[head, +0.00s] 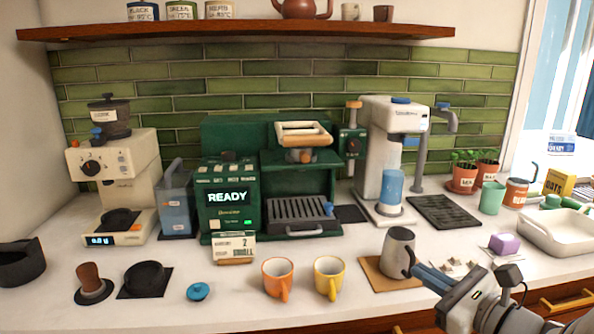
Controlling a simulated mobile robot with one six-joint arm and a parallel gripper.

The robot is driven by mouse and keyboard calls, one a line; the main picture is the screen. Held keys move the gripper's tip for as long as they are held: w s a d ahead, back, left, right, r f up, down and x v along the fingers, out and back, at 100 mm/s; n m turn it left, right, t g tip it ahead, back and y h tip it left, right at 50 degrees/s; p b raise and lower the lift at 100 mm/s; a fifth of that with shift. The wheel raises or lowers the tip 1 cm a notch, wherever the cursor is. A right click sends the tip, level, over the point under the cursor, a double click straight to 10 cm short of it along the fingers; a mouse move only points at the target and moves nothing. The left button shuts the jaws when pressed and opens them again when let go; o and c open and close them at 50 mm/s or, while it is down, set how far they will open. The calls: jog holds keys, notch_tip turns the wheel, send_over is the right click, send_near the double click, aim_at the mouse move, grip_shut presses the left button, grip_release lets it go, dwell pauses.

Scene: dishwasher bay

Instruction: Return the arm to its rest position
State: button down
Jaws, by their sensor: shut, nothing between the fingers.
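My gripper (422,273) reaches in from the lower right with its blue-grey fingers together and empty. The fingertips point left, just right of a grey metal pitcher (397,247) on a tan mat (374,278). In this view they overlap the pitcher's lower right side. I cannot tell whether they touch it.
An orange mug (277,276) and a yellow mug (328,275) stand left of the pitcher. A green coffee machine (228,215) reads READY behind them. A purple block (505,243) and a white tray (550,236) are at the right. Some front counter is clear.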

jog(key=s+a+f+n+g+p, duration=0.2)
jog(key=s+a+n+g, duration=0.2)
jog(key=a+n+g, duration=0.15)
jog(key=s+a+f+n+g+p, duration=0.2)
jog(key=s+a+n+g+p, duration=0.1)
jog(key=a+n+g, duration=0.3)
jog(key=s+d+n+h+p, duration=0.1)
jog(key=n+h, duration=0.2)
jog(key=n, duration=0.2)
jog(key=s+d+r+n+h+p, duration=0.1)
jog(key=n+h+p, duration=0.1)
jog(key=n, duration=0.3)
jog(key=s+d+r+n+h+p, duration=0.1)
jog(key=d+n+h, duration=0.1)
jog(key=n, duration=0.3)
jog(key=shift+s+r+n+g+h+p, duration=0.1)
jog(key=shift+r+n+g+h+p, duration=0.2)
jog(key=shift+h, duration=0.5)
jog(key=shift+f, duration=0.1)
